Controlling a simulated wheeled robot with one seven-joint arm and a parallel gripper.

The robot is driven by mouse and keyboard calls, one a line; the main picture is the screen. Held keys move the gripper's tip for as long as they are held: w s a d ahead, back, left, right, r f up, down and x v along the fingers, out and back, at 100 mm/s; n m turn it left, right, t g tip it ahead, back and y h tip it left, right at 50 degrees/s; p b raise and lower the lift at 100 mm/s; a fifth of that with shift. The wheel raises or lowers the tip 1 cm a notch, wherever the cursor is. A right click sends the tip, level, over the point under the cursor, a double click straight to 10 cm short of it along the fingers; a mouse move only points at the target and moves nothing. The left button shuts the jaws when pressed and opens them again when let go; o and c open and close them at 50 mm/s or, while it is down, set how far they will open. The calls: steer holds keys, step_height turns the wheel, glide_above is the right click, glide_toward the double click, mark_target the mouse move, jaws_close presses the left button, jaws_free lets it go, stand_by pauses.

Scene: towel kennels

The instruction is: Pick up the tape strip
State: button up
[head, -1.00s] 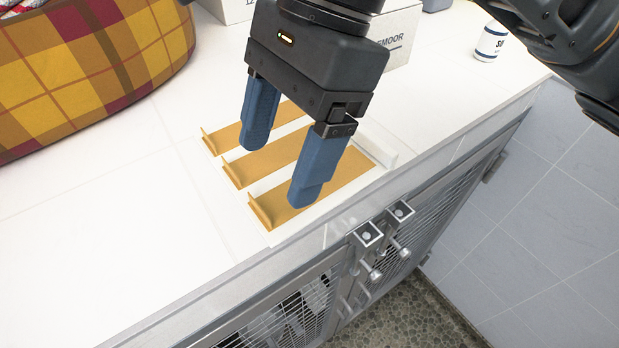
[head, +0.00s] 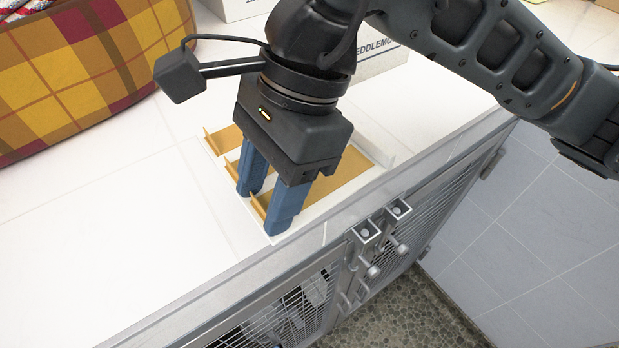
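Three tan tape strips lie side by side on a white backing on the counter, each with a raised tab at its left end. The far strip (head: 226,138) and the middle strip (head: 232,170) are partly hidden by my gripper. The near strip (head: 342,178) shows to the right of the fingers, and its tab shows between them. My gripper (head: 265,205) points down with its two blue fingers apart, low over the left ends of the middle and near strips. I cannot tell whether the fingertips touch the backing or a strip.
A plaid basket (head: 85,75) stands at the upper left and a white printed box (head: 378,62) behind my gripper. The white counter (head: 110,230) is clear at the left. Its front edge is close to the strips, above metal kennel doors (head: 300,310) with latches.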

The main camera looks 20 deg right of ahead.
steer(key=shift+c, duration=1.2)
steer(key=shift+r, duration=0.85)
step_height(320, 180, up, 3)
steer(key=shift+d+f+b, duration=0.15)
steer(key=shift+f+b, duration=0.05)
steer(key=shift+b, duration=0.3)
steer(key=s+d+r, duration=0.4)
steer(key=d+r, duration=0.6)
steer(key=shift+s+d+r+b, duration=0.25)
steer(key=shift+r+b, duration=0.1)
steer(key=shift+b, duration=0.1)
steer(key=shift+w, duration=0.2)
